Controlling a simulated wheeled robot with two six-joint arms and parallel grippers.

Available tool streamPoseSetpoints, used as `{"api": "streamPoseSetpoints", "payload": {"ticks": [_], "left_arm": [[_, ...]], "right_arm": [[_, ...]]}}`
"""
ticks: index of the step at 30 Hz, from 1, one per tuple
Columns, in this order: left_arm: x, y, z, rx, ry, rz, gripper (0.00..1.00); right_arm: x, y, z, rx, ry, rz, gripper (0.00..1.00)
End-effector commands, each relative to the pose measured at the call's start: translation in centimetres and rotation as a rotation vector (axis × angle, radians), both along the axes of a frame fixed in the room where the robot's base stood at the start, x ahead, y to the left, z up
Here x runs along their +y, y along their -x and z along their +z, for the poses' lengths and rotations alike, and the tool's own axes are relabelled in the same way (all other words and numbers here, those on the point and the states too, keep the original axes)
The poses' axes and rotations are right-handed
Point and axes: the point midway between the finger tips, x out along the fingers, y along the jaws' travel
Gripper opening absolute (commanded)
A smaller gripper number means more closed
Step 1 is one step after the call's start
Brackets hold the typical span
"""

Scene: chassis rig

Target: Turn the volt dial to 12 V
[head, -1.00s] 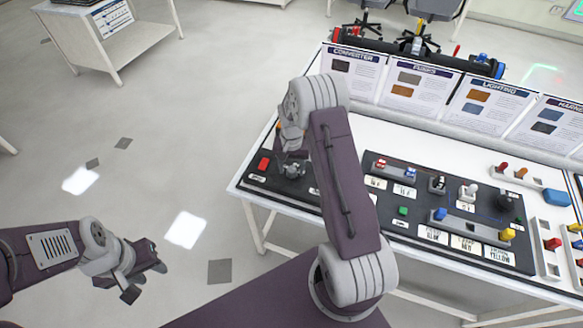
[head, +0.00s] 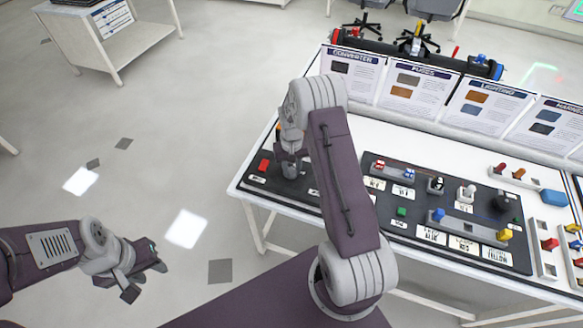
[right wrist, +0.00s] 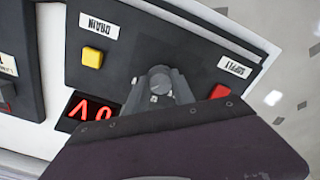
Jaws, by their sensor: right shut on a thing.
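The volt dial (right wrist: 160,82) is a round grey knob on a dark panel, seen in the right wrist view between the fingers of my right gripper (right wrist: 159,90). The right gripper is shut on it. In the head view my right gripper (head: 290,168) is down at the panel's left end and covers the dial. A display (right wrist: 92,112) beside the dial shows red characters that look like a 0 and a V; my gripper may hide part of it. My left gripper (head: 146,275) is open and empty above the floor, away from the bench.
A yellow button (right wrist: 92,57) under a DRAIN label and a red button (right wrist: 220,92) near a SUPPLY label flank the dial. Several switches and a green button (head: 401,212) lie to the right on the panel. Upright cards (head: 353,75) line the bench's back.

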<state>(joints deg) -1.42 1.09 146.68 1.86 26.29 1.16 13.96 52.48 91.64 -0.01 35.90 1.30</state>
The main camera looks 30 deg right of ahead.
Motion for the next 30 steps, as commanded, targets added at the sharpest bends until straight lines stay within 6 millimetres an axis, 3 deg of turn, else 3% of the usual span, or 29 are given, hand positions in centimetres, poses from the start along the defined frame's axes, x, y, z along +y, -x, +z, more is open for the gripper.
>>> {"api": "streamPoseSetpoints", "payload": {"ticks": [16,30], "left_arm": [[0.0,0.0,1.2,0.0,0.0,0.0,0.36],[0.0,0.0,1.5,0.0,0.0,0.0,0.36]], "right_arm": [[-0.2,0.0,0.1,0.0,0.0,0.482,0.0],[-0.2,-0.1,0.1,-0.002,0.001,0.689,0.0]]}}
